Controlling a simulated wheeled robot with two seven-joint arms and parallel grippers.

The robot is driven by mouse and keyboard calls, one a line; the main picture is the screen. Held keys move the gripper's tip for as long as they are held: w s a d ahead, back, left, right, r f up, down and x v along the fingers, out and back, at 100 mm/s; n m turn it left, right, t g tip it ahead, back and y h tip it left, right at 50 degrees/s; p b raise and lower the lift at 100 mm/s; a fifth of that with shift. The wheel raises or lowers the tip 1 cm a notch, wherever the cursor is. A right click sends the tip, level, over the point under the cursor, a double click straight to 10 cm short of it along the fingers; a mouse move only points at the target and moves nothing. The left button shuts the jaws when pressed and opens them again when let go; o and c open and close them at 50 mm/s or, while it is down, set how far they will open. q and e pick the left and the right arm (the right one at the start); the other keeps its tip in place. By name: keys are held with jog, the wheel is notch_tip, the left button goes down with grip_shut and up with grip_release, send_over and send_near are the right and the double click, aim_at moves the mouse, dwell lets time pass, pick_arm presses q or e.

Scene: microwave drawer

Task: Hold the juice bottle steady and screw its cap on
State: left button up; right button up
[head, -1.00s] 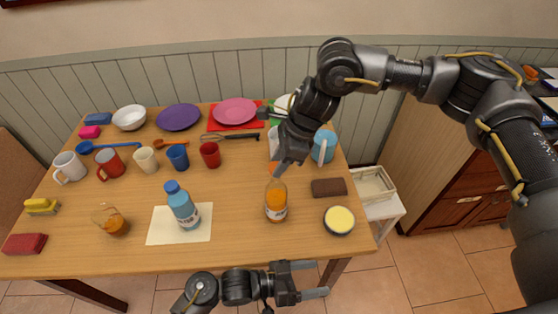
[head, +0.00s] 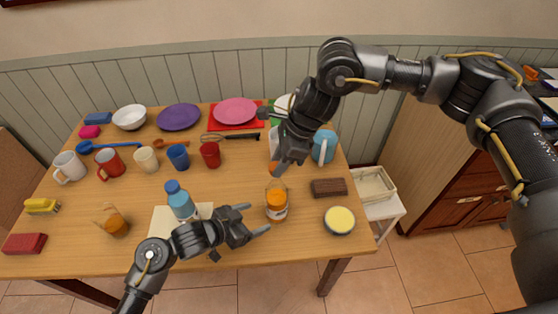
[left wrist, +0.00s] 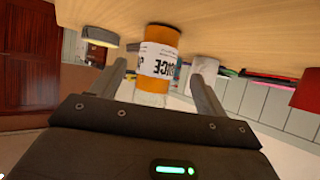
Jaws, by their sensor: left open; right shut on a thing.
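The juice bottle (head: 277,206) stands upright on the table near its front right part, with orange juice and a white label. My left gripper (head: 256,219) is open just left of the bottle, its fingers pointing at it. In the left wrist view the bottle (left wrist: 158,62) appears upside down, between and beyond the open fingers. My right gripper (head: 279,167) points down above the bottle, shut on the small orange cap (head: 274,168). The cap is mostly hidden by the fingers and looks apart from the bottle's mouth.
A blue bottle (head: 182,203) stands on a pale mat (head: 160,222), close behind my left arm. A yellow-topped round tub (head: 339,220) and a brown block (head: 328,187) lie right of the juice bottle. A glass of juice (head: 113,222) stands farther left.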

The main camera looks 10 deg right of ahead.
aim_at(268, 213)
pick_arm(q)
jog(key=x, duration=0.9)
jog(key=shift+s, duration=0.1)
jog(key=c, duration=0.6)
dwell(0.6)
